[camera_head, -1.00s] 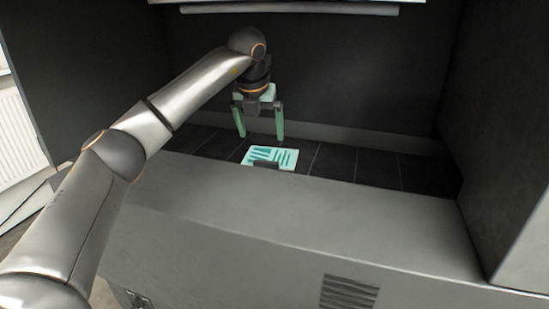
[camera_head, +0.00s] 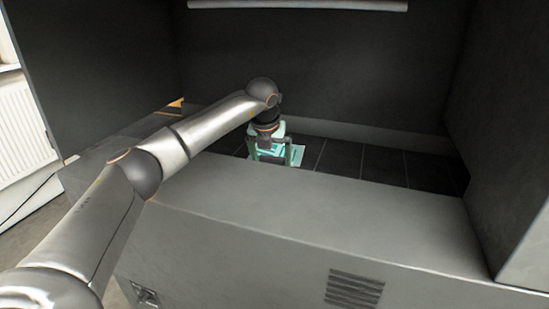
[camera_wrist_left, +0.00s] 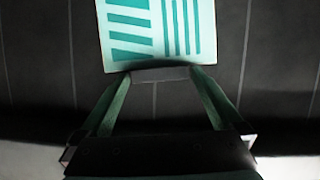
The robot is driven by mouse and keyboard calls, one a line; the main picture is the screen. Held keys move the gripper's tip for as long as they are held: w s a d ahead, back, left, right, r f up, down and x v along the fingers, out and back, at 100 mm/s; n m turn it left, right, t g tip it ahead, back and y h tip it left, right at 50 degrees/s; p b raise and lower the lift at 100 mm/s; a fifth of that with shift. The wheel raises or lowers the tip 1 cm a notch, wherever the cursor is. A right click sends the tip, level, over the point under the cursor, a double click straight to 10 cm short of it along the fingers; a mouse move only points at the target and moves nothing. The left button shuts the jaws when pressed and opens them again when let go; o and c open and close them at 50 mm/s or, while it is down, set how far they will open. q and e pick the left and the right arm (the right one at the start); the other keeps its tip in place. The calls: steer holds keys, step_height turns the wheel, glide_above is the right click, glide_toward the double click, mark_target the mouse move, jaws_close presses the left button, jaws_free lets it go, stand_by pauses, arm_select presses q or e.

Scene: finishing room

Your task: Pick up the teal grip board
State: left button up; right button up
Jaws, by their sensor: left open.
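The teal grip board (camera_head: 297,155) is a pale mint board with teal stripes. It lies on the dark tiled floor of the grey booth, partly hidden behind my left gripper. In the left wrist view the board (camera_wrist_left: 158,30) fills the top middle, with a dark grey block (camera_wrist_left: 160,74) at its near edge. My left gripper (camera_head: 270,158) points down at the board. Its two green fingers (camera_wrist_left: 160,95) are apart, one on each side of the grey block, with nothing seen held between them. I cannot tell whether they touch it. My right gripper is out of view.
The booth's thick grey front ledge (camera_head: 300,220) stands between me and the dark floor. Dark walls close the back and both sides. Dark floor tiles (camera_head: 385,166) right of the board are clear. A white radiator (camera_head: 22,135) is outside at the left.

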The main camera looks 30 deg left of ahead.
arm_select(q)
steer(key=c, duration=1)
steer(key=shift+r, duration=0.1)
steer(key=shift+c, duration=0.5)
steer(key=shift+r, duration=0.1)
